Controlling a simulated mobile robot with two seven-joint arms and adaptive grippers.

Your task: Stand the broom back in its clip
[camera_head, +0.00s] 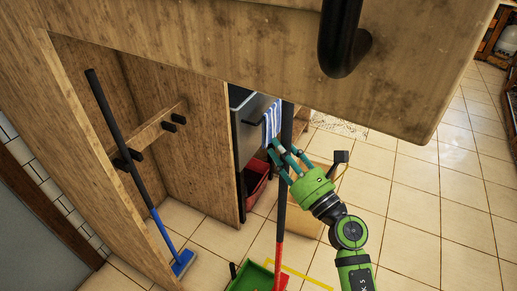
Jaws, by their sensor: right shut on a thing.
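My right gripper (282,160) is shut around the dark upper handle of a broom (280,228), whose lower handle is red. The broom stands nearly upright; its foot is by a green thing (250,277) at the bottom edge, and its head cannot be made out. An empty clip with two black prongs (174,123) sits on the wooden rail inside the open shelving, left of and apart from the held broom. A second broom with a blue lower handle (146,202) leans in the left clip (127,158). My left gripper is not in view.
A wooden panel with a black handle (340,40) crosses the top, close to the camera. A wooden side panel (185,150) stands between clip and gripper. Behind are a blue striped towel (271,121) and red bin (257,182). Tiled floor (420,195) is clear at right.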

